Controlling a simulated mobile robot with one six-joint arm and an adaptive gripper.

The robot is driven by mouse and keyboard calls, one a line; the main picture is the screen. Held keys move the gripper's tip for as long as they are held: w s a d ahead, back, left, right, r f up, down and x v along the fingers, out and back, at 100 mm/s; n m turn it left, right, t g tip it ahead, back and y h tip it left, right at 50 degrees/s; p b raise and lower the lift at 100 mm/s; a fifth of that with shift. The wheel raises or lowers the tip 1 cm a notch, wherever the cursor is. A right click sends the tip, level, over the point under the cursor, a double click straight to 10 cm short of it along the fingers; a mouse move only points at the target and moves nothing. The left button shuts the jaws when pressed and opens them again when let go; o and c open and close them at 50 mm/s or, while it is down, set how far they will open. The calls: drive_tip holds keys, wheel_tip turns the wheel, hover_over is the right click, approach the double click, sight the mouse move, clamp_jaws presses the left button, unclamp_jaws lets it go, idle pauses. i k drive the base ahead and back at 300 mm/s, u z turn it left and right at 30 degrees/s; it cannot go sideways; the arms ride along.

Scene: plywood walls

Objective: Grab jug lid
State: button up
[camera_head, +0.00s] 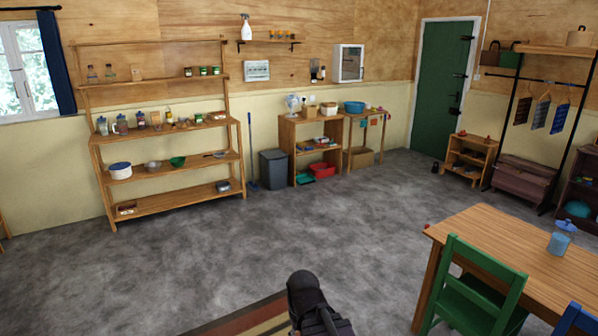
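A small translucent blue jug (559,244) stands upright on the wooden table at the right. A blue lid (566,226) appears to sit on its top; at this size I cannot tell how it is seated. A dark part of my arm rises at the bottom centre, well left of the table and apart from the jug. No gripper fingers show.
The wooden table (500,238) has a green chair (480,283) and a blue chair (578,318) at its near side. Open grey floor (270,235) lies ahead. A stocked shelf unit (170,139) stands at the left wall, with low shelves and a green door (441,88) behind.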

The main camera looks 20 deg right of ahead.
sight(566, 225)
drive_tip(key=z, duration=0.15)
drive_tip(key=i, duration=1.65)
drive_tip(key=z, duration=0.65)
drive_tip(key=i, duration=0.65)
drive_tip(key=z, duration=0.95)
drive_tip(key=i, duration=0.5)
drive_tip(key=z, duration=0.7)
drive_tip(key=i, duration=0.75)
drive_tip(key=z, duration=0.4)
